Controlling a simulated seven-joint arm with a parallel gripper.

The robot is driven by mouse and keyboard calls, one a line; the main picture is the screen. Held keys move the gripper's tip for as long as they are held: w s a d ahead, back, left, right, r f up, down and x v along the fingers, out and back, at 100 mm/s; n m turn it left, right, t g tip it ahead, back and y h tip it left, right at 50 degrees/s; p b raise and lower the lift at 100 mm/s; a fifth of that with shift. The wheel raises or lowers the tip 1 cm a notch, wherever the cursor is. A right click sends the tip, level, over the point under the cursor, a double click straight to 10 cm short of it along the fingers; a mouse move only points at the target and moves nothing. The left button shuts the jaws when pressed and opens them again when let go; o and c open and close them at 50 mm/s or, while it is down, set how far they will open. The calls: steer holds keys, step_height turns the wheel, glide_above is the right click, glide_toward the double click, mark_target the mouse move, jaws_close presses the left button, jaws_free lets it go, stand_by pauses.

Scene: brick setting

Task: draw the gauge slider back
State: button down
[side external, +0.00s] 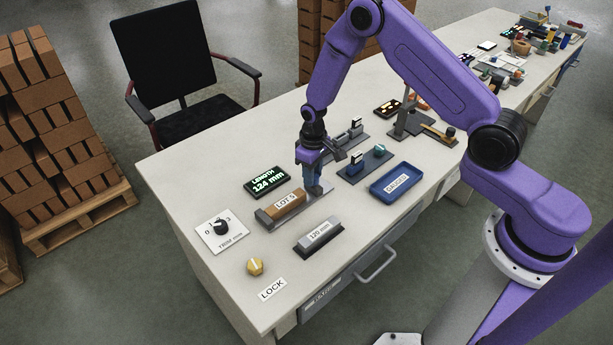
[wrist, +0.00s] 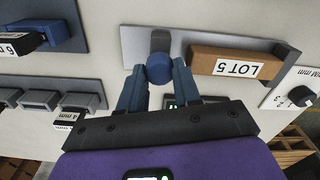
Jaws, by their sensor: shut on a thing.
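The gauge slider, a dark grey block (wrist: 160,41) with a round blue knob (wrist: 158,70), stands on a grey base plate (wrist: 133,45) in the wrist view. My gripper (wrist: 158,82) has its two blue fingers shut on the knob, one on each side. The brown brick (wrist: 212,62) labelled LOT 5 lies on the same plate, with a small gap between it and the slider. A grey end stop (wrist: 287,62) is at the brick's other end. In the side view my gripper (side external: 314,184) hides most of the slider, and the brick (side external: 282,206) lies to its left.
A display (side external: 265,182) reads LENGTH 124 mm. A trim dial (side external: 221,228), a yellow lock knob (side external: 255,267) and a 120 mm block (side external: 319,235) are nearer the desk's front. A blue GAUGES tray (side external: 397,181) and other fixtures stand to the right.

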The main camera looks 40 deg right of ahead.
steer(key=shift+d, duration=0.35)
steer(key=c, duration=0.8)
jaws_free()
steer(key=shift+a, duration=0.1)
steer(key=shift+r, duration=0.1)
steer(key=shift+r, duration=0.25)
step_height(320, 180, up, 17)
steer(key=shift+f, duration=0.1)
